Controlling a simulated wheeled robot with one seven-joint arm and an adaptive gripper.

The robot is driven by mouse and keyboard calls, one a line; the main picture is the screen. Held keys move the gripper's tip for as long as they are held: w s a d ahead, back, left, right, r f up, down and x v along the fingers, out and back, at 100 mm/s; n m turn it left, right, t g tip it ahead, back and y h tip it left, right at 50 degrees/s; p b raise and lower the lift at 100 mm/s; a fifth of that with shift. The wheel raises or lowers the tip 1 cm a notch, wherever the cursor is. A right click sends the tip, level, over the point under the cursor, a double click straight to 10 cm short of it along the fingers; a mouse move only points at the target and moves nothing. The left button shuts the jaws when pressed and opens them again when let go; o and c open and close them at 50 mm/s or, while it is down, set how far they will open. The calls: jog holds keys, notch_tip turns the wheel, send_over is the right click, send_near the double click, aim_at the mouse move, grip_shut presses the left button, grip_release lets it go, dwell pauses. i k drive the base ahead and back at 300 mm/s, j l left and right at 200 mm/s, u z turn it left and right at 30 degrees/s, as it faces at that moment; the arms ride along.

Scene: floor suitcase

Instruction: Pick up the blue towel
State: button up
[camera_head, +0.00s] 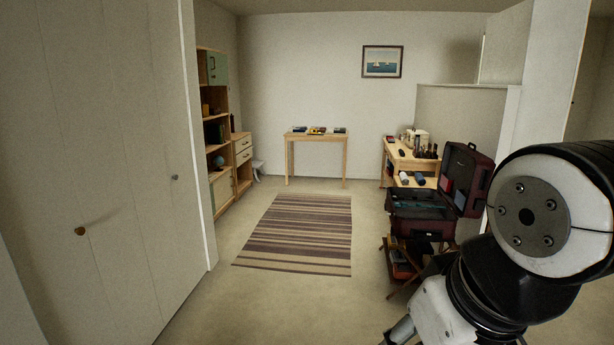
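A small blue roll (419,179) lies beside a pale roll (404,177) by the wooden table at the right, just behind the suitcase. It may be the blue towel, but it is too small to be sure. Dark blue flat items (340,130) also lie on the far narrow table. The dark red suitcase (420,227) stands open on a low stand, its lid (466,170) raised at the right. Dark contents show inside it. My arm fills the lower right and covers part of the stand. My gripper's fingers do not show.
A striped rug (297,233) lies on the clear middle floor. The wooden table (402,158) behind the suitcase holds bottles and boxes. A narrow table (317,138) stands at the back wall. A shelf unit (216,130) and closet doors (110,180) line the left.

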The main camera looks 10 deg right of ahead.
aim_at(420, 178)
jog(key=i+z, duration=0.4)
jog(key=i, duration=1.75)
jog(key=i+u, duration=0.2)
jog(key=i, duration=0.75)
jog(key=i+l+u, duration=0.2)
jog(key=i, duration=1.4)
jog(key=i+j+z, duration=0.1)
jog(key=i, duration=0.6)
jog(key=i+j+z, duration=0.1)
jog(key=i, duration=0.55)
jog(key=i+z, duration=0.25)
jog(key=i, duration=0.65)
jog(key=i+j+z, duration=0.15)
jog(key=i+z, duration=0.15)
jog(key=i, duration=0.65)
jog(key=i+z, duration=0.45)
jog(key=i+j+z, duration=0.25)
jog(key=i+z, duration=0.35)
jog(key=z, duration=0.25)
jog(key=i+z, duration=0.1)
jog(key=z, duration=0.3)
jog(key=i+j+z, duration=0.1)
jog(key=z, duration=0.35)
jog(key=i+j+z, duration=0.15)
jog(key=z, duration=0.25)
jog(key=i+j+z, duration=0.1)
jog(key=z, duration=0.3)
